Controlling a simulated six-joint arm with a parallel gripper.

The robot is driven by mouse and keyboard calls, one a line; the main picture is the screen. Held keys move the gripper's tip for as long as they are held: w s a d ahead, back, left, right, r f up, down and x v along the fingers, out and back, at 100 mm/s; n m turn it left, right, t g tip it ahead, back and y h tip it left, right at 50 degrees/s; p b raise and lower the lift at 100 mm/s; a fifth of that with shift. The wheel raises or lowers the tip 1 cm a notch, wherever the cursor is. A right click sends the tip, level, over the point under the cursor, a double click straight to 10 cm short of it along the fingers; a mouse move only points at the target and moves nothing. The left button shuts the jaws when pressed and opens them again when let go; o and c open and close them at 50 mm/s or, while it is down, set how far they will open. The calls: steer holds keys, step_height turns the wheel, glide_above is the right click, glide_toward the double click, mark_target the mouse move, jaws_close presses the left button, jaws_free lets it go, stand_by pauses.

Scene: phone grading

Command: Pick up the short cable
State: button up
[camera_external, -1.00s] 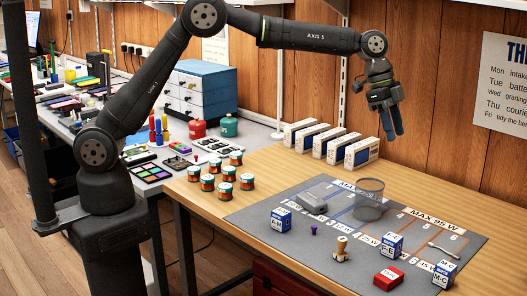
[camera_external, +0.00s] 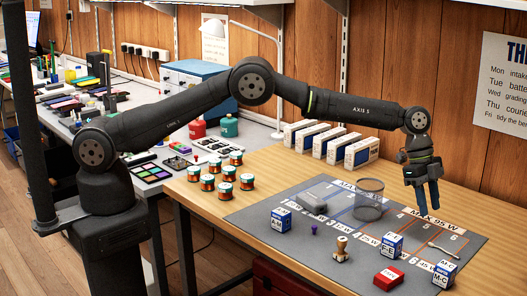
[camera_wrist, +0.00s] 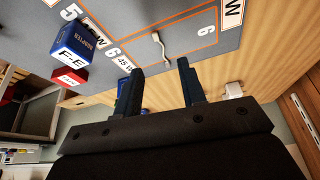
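A short, thin, pale grey piece that looks like the short cable (camera_external: 444,251) lies on the grey mat (camera_external: 270,250), inside the orange-outlined area marked 6. In the wrist view the short cable (camera_wrist: 162,46) lies ahead of the fingertips, a little bent at its ends. My gripper (camera_external: 428,207) points down above the right back part of the mat, up and behind the cable. Its two dark blue fingers stand apart with nothing between them, as the wrist view of my gripper (camera_wrist: 161,66) also shows.
A blue-white box (camera_external: 444,273) stands just in front of the cable, another blue-white box (camera_external: 388,244) to its left. A red box (camera_external: 388,279), a wooden stamp (camera_external: 341,249) and a mesh cup (camera_external: 368,200) stand farther left.

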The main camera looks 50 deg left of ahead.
mark_target(433, 244)
steer(key=x, duration=0.3)
steer(key=shift+f, duration=0.25)
steer(key=x, duration=0.5)
steer(key=shift+a+f, duration=0.2)
jaws_close()
